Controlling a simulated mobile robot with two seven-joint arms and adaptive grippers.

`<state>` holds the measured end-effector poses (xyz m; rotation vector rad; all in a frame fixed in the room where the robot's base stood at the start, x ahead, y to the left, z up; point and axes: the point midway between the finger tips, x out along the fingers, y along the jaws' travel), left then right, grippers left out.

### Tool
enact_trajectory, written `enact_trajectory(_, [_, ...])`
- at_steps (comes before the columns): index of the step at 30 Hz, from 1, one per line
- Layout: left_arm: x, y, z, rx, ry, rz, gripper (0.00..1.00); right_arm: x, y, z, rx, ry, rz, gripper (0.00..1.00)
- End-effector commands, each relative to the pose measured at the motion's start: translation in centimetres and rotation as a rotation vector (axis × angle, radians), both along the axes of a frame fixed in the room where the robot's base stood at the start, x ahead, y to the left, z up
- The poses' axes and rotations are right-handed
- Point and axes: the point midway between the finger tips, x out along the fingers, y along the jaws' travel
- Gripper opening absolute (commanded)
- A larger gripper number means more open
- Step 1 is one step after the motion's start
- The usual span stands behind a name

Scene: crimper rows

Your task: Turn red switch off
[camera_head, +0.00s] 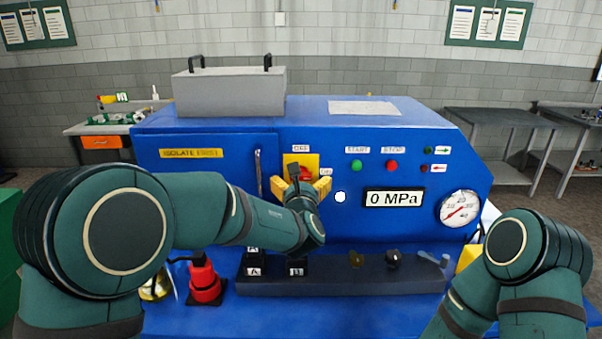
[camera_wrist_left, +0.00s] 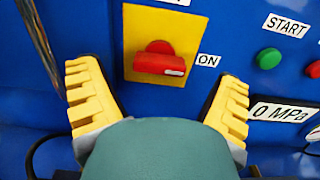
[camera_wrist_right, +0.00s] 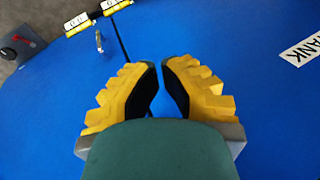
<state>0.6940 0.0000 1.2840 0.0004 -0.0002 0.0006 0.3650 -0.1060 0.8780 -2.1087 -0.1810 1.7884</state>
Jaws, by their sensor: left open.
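The red switch (camera_head: 305,172) is a rotary knob on a yellow plate (camera_wrist_left: 133,20) on the blue machine's front. In the left wrist view the red switch (camera_wrist_left: 160,62) has its handle lying level, its white mark at the right end beside the ON label (camera_wrist_left: 208,60). A label above the plate in the head view reads OFF (camera_head: 301,148). My left gripper (camera_head: 301,188) is open in front of the switch, one finger either side of it and apart from it. My right gripper (camera_wrist_right: 160,68) shows in its wrist view with fingers close together, a narrow gap between them and nothing held.
Right of the switch are a green START button (camera_head: 357,166), a red STOP button (camera_head: 392,166), a 0 MPa display (camera_head: 394,198) and a round gauge (camera_head: 459,208). A metal door handle (camera_head: 258,172) is left of it. A dark rail (camera_head: 340,284) lies below.

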Motion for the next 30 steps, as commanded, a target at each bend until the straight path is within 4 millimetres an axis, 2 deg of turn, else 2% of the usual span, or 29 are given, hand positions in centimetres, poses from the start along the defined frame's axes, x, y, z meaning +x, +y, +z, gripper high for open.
enact_trajectory(6, [2.6, 0.0, 0.1, 0.000, 0.000, 0.001, 0.92, 0.0, 0.0, 0.6, 0.001, 0.000, 0.000, 0.00])
enact_trajectory(18, [3.3, 0.0, 0.0, 0.000, 0.000, -0.001, 0.92, 0.0, 0.0, 0.7, 0.001, 0.000, 0.000, 0.00])
enact_trajectory(19, [3.3, 0.0, 0.0, 0.000, 0.000, -0.001, 0.86, 0.0, 0.0, 0.7, 0.001, 0.000, 0.000, 0.00])
enact_trajectory(20, [3.3, 0.0, 0.0, 0.000, 0.000, -0.001, 0.76, 0.0, 0.0, 0.7, 0.001, 0.000, 0.000, 0.00])
enact_trajectory(24, [3.3, 0.0, 0.0, 0.000, 0.000, -0.001, 0.27, 0.0, 0.0, 0.7, 0.001, 0.000, 0.000, 0.00])
enact_trajectory(25, [3.3, 0.0, 0.0, 0.000, 0.000, -0.001, 0.23, 0.0, 0.0, 0.7, 0.001, 0.000, 0.000, 0.00])
enact_trajectory(30, [3.3, 0.0, 0.0, -0.001, 0.001, -0.001, 0.23, 0.0, 0.0, 0.7, 0.001, 0.000, 0.000, 0.00])
